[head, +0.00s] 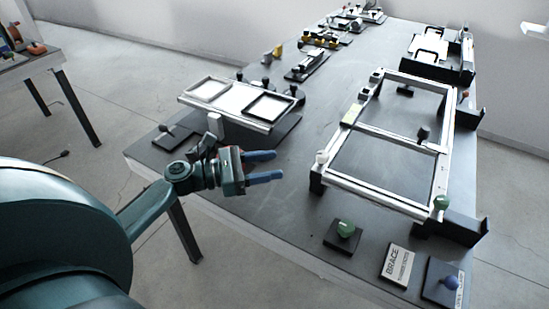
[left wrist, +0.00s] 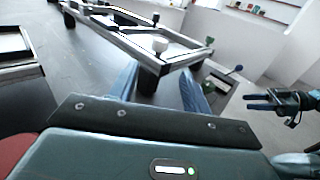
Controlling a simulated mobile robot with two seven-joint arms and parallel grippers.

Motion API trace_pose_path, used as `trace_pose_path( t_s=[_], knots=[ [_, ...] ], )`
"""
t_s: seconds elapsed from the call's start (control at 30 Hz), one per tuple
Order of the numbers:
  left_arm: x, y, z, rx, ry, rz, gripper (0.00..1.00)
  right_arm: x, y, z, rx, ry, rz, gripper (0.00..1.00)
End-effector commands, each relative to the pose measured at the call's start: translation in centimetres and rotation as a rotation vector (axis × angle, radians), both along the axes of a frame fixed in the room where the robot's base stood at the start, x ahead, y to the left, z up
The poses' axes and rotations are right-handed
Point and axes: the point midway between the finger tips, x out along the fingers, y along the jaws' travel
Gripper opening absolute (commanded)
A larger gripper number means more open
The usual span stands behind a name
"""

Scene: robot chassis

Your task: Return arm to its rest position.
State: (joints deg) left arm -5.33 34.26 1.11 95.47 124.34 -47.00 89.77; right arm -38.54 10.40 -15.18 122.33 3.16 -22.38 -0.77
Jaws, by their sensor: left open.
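My left gripper (head: 276,165) is open and empty, with its two blue fingers apart and pointing right in the head view. It hangs over the near left part of the dark table (head: 290,215), left of the metal frame and in front of the white tray panel. In the left wrist view the blue fingers (left wrist: 162,88) show on either side of a gap, with nothing between them. My right gripper (left wrist: 252,102) shows small at the right edge of the left wrist view, with blue fingers pointing left; its opening is hard to judge. It is not in the head view.
A silver frame (head: 385,186) on dark supports stands to the right. A white panel (head: 231,100) stands behind the gripper. A green-knobbed block (head: 345,234), a brace label plate (head: 397,264) and a blue-knobbed block (head: 446,282) lie at the near edge. The table's middle strip is clear.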

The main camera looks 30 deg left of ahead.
Motion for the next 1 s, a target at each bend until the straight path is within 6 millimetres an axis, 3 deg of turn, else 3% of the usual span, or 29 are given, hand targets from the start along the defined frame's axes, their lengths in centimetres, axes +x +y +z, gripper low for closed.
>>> trace_pose_path(
  t_s=[0.23,0.37,0.6,0.7,0.83,1.0],
  knots=[
    [-0.2,-0.3,-0.2,0.012,-0.006,-0.007,0.48,0.0,0.0,0.0,0.000,0.001,0.000,0.47],
    [-2.0,-2.8,-1.6,0.149,-0.081,-0.081,0.48,0.0,0.0,0.0,-0.001,0.001,-0.001,0.47],
    [-10.3,-10.4,-7.5,0.751,-0.480,-0.436,0.48,0.0,0.0,0.0,0.000,0.001,-0.001,0.47],
    [-13.5,-11.9,-9.6,1.005,-0.666,-0.607,0.48,0.0,0.0,0.0,0.001,0.001,-0.002,0.47],
    [-16.8,-12.1,-11.5,1.318,-0.880,-0.834,0.48,0.0,0.0,0.0,0.001,0.001,-0.002,0.47],
    [-19.4,-10.4,-12.1,1.632,-1.047,-1.107,0.48,0.0,0.0,-0.1,0.001,0.001,-0.002,0.47]
  ],
)
